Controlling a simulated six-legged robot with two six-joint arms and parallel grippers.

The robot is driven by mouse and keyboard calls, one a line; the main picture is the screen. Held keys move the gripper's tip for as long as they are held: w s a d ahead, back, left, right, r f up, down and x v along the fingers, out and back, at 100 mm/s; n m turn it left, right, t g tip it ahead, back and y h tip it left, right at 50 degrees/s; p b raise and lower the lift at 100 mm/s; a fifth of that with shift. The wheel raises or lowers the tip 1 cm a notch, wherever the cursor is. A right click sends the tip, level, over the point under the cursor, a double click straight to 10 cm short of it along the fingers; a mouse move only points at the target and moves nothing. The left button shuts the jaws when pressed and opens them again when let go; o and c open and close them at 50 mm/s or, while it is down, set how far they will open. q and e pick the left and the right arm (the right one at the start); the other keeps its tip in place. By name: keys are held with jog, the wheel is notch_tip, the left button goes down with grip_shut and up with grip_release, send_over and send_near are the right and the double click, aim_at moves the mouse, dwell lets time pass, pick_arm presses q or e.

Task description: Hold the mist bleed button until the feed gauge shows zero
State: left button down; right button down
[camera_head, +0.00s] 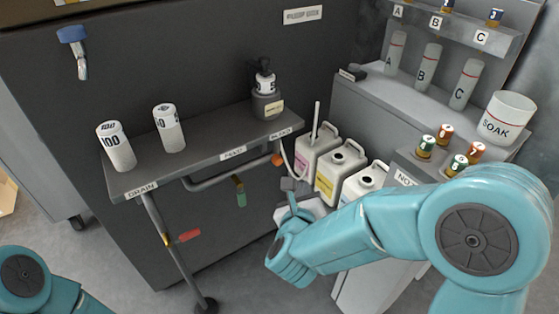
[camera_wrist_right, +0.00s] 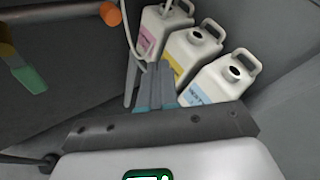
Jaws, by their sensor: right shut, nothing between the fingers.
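Two white drum-shaped dials marked 100 stand on the grey shelf (camera_head: 215,143): a left dial (camera_head: 118,150) and a right dial (camera_head: 168,132). A dark pump-shaped unit (camera_head: 266,100) with a white band stands at the shelf's right end. The shelf edge carries labels; I read DRAIN and FEED, and the rightmost is hard to read. An orange round knob (camera_head: 278,160) sits under the right end and shows in the right wrist view (camera_wrist_right: 110,14); I cannot tell if it is the bleed button. My right gripper (camera_head: 289,184) is shut and empty, below and apart from this knob. My left gripper is out of view.
White jugs with pink (camera_head: 313,155), yellow (camera_head: 338,172) and blue (camera_head: 362,182) labels stand right of the gripper. Green (camera_head: 239,190) and red (camera_head: 189,236) handles hang under the shelf. A pale tube runs beside the jugs. Labelled cylinders and small bottles stand farther right.

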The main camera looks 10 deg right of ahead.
aim_at(277, 160)
jog(key=w+a+p, duration=0.1)
jog(key=w+a, duration=0.1)
jog(key=w, duration=0.4)
jog(key=shift+w+a, duration=0.2)
jog(key=shift+w, duration=0.15)
dwell(1.7)
jog(key=shift+w+a+b, duration=0.15)
jog(key=shift+w+b, duration=0.15)
jog(key=shift+w, duration=0.05)
jog(key=shift+w+a, duration=0.15)
jog(key=shift+w, duration=0.35)
dwell(1.6)
